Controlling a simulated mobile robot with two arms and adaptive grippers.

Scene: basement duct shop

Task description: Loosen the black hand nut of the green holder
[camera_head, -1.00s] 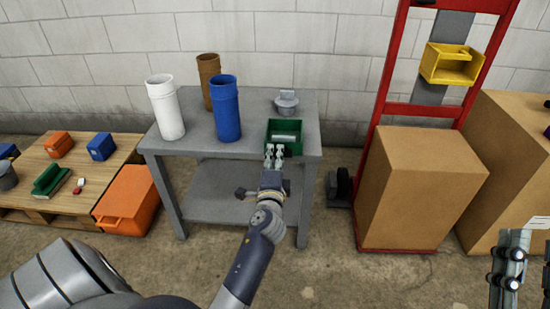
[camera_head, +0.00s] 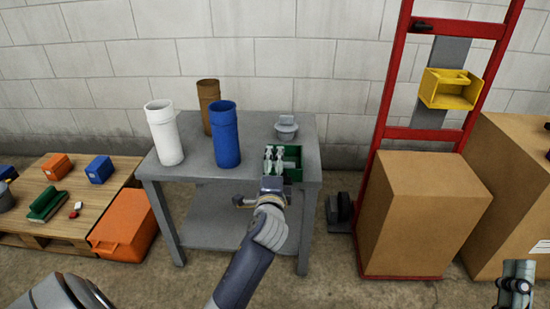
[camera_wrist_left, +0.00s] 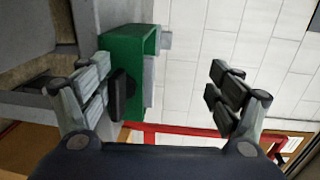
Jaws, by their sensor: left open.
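The green holder (camera_head: 292,152) is an open-topped green box at the front right of the grey table, and its green side also fills part of the wrist view (camera_wrist_left: 125,47). The black hand nut (camera_wrist_left: 122,93) shows in the left wrist view as a dark disc on the holder's side, close to the left-hand finger; contact cannot be told. In the head view it is hidden behind my gripper. My left gripper (camera_head: 274,160) is open in front of the holder, fingers apart. My right gripper (camera_head: 515,284) is at the lower right corner, partly cut off.
The grey table (camera_head: 188,158) also bears a white tube (camera_head: 164,135), a blue tube (camera_head: 225,135), a brown tube (camera_head: 208,92) and a grey lidded piece (camera_head: 286,127). A red hand truck (camera_head: 386,95) with a cardboard box (camera_head: 420,210) stands to the right.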

